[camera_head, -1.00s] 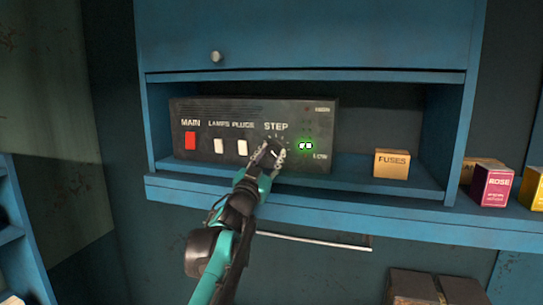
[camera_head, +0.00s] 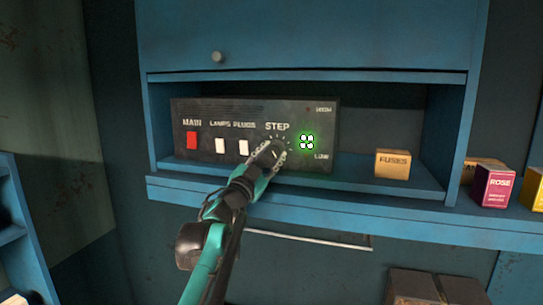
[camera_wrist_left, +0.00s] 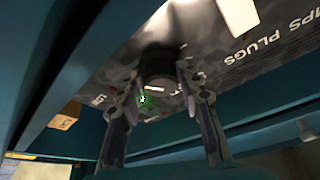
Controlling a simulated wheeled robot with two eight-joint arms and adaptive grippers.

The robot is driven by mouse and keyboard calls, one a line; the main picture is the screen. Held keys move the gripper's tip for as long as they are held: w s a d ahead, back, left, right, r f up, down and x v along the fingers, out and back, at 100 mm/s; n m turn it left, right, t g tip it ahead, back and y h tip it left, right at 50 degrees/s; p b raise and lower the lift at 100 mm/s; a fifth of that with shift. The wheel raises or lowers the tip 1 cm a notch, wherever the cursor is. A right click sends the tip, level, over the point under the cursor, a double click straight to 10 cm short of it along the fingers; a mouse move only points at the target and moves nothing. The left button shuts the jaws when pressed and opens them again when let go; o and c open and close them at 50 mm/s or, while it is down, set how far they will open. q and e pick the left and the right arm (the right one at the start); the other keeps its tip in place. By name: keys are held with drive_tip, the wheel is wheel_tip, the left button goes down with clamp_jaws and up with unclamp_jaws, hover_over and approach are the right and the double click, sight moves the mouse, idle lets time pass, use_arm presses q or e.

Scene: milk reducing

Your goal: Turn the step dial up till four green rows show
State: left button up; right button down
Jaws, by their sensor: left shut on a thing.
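The step dial (camera_wrist_left: 155,62) is a dark round knob with a pale mark, on the front of a dark control box (camera_head: 205,112) under the word STEP. My left gripper (camera_head: 268,155) is shut on the dial and mostly hides it in the head view. In the left wrist view the two fingers of my left gripper (camera_wrist_left: 158,85) stand on either side of the knob. The green lights (camera_head: 307,142) right of the dial show two lit rows, between the labels HIGH and LOW. They show in the left wrist view (camera_wrist_left: 142,99) as a small glow. My right gripper is not in view.
The box sits in a blue shelf bay (camera_head: 290,187). A red MAIN switch (camera_head: 191,140) and two white switches are left of the dial. A FUSES box (camera_head: 392,163) stands to the right, with free shelf between. A ROSE box (camera_head: 494,186) stands farther right.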

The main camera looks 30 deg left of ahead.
use_arm(q)
drive_tip(key=o, duration=1.2)
drive_tip(key=shift+c, duration=0.2)
drive_tip(key=v, duration=1.2)
drive_tip(key=shift+f, duration=0.1)
